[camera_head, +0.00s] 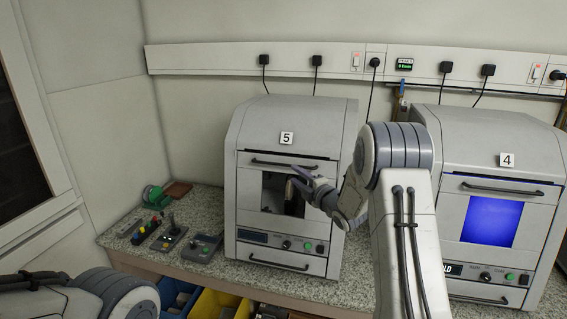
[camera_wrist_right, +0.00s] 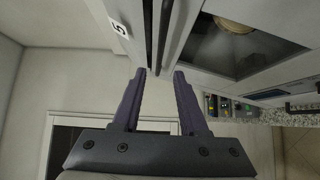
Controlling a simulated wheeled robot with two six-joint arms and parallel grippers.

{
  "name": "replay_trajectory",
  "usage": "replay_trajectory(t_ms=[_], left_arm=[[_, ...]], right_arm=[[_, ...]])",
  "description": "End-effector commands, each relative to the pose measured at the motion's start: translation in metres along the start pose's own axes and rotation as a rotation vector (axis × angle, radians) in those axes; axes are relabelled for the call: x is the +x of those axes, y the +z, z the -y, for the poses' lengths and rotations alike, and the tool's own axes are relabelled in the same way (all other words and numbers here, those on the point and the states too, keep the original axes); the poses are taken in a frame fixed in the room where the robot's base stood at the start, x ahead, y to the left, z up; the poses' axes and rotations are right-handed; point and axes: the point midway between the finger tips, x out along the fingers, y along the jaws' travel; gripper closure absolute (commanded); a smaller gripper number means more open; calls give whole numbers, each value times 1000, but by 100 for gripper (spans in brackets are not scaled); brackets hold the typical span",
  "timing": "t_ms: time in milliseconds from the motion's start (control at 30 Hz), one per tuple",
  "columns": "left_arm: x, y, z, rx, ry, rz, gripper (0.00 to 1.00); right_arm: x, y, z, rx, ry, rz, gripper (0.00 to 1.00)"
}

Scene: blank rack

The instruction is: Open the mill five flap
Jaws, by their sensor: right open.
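Mill five (camera_head: 290,115) is the left grey machine, marked with a 5. Its front flap (camera_head: 247,190) has a dark window and looks shut. A dark bar handle (camera_head: 272,163) runs along the flap's top edge. My right gripper (camera_head: 294,176) is in front of the flap, just below the handle's right part. In the right wrist view the gripper (camera_wrist_right: 160,73) is open, and the handle (camera_wrist_right: 166,40) lies ahead, between the lines of the two fingertips. I cannot tell whether they touch it. My left gripper is out of view.
Mill four (camera_head: 472,135), with a blue-lit window, stands at right. Several small control boxes (camera_head: 168,238) lie on the granite counter (camera_head: 205,200) left of mill five. Yellow and blue bins (camera_head: 212,303) sit below. My right forearm crosses between the mills.

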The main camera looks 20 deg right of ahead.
Motion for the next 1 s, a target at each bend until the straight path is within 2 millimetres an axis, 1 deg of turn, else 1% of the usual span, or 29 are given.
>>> replay_trajectory(t_ms=[33, 200, 300, 400, 600, 867, 967, 1000], left_arm=[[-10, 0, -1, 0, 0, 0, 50], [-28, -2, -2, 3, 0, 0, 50], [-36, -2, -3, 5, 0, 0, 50], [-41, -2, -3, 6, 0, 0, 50], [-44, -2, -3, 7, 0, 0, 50], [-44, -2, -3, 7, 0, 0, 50], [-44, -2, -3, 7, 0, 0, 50], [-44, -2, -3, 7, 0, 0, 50]], right_arm=[[10, -1, -4, 2, 0, -2, 57], [44, -2, -4, 2, -1, -2, 57], [60, -2, -3, 3, -2, -2, 57], [72, -2, -3, 4, -2, -1, 57], [84, -1, -1, 4, -2, 1, 57], [84, -1, 0, 4, -2, 1, 57], [84, -1, 0, 4, -2, 1, 92], [84, -1, 0, 4, -2, 1, 100]])
